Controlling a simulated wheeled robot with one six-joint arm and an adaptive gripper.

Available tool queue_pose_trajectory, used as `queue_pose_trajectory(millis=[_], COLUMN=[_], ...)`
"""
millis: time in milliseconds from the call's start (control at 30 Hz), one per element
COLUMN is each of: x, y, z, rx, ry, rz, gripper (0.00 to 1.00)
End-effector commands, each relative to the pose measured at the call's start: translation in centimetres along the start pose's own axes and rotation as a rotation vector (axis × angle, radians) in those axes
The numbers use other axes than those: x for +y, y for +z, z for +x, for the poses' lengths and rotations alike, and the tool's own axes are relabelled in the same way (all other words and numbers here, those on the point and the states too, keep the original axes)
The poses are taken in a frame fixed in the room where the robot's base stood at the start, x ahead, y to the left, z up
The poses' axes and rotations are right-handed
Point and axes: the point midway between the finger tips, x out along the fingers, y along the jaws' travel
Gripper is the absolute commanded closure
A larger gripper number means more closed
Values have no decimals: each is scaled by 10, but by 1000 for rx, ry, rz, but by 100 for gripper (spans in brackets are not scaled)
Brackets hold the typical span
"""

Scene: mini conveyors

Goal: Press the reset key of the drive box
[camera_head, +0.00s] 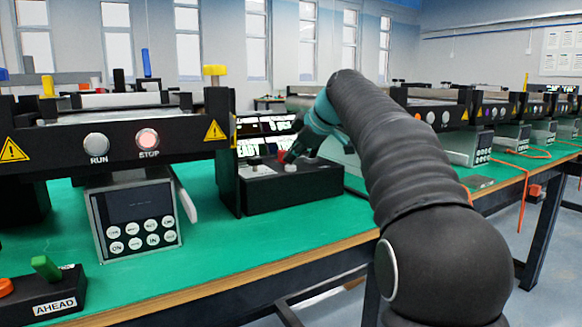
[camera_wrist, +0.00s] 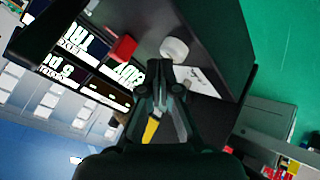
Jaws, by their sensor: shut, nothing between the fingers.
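A black control box (camera_head: 292,190) stands on the green bench right of the nearest conveyor. Its top carries a white round button (camera_head: 291,168), a red button (camera_head: 282,155) and a small lever (camera_head: 255,161). A lit screen (camera_head: 265,128) reading READY stands behind. In the wrist view the red button (camera_wrist: 123,47) and white button (camera_wrist: 174,49) lie just beyond my gripper (camera_wrist: 165,72), which is shut and empty. I cannot tell whether it touches the box. A grey box with a dark display and several round white keys (camera_head: 135,215) sits under the conveyor. No label reading reset is legible.
The conveyor's front rail (camera_head: 60,150) has RUN and lit STOP buttons. A black AHEAD box with a green lever (camera_head: 46,267) is at lower left. More conveyors and grey boxes (camera_head: 465,148) line the bench at right. Green bench top (camera_head: 235,235) is clear in front.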

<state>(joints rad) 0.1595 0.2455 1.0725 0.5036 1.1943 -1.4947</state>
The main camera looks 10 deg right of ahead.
Motion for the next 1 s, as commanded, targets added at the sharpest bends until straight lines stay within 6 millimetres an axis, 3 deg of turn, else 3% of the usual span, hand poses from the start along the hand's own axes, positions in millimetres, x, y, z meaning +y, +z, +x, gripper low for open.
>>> queue_pose_trajectory(millis=[1000], x=[-4], y=[4], z=[6], rx=[-1], ry=[-1], rz=[1], gripper=[100])
